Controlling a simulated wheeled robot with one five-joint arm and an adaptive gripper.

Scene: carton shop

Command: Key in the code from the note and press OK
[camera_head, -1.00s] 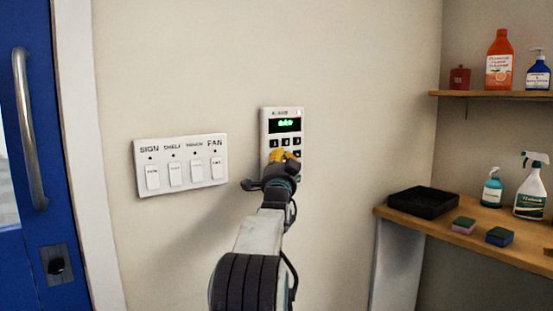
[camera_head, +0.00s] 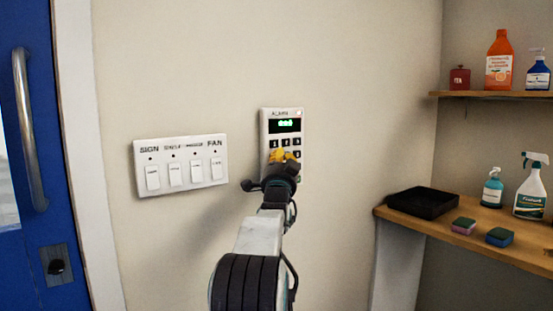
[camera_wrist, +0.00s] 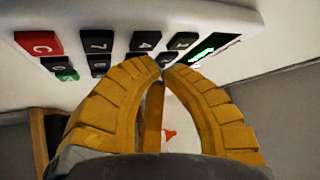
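The white alarm keypad (camera_head: 300,125) is fixed to the wall. Its small dark display (camera_head: 285,126) shows green characters, too small to read. In the wrist view the keypad lies sideways, with the red C key (camera_wrist: 38,43), the 7 key (camera_wrist: 96,41), the 4 key (camera_wrist: 145,40) and a partly covered green key (camera_wrist: 67,76). My gripper (camera_head: 284,155) is in front of the keypad's lower keys and hides several. In the wrist view its yellow fingertips (camera_wrist: 163,69) are together and empty, near the middle keys. I cannot tell whether they touch one. No note is visible.
A switch panel (camera_head: 182,167) with SIGN and FAN labels is left of the keypad. A blue door (camera_head: 30,240) is at far left. At right, a wooden shelf (camera_head: 480,222) holds a black tray (camera_head: 423,212), sponges and bottles.

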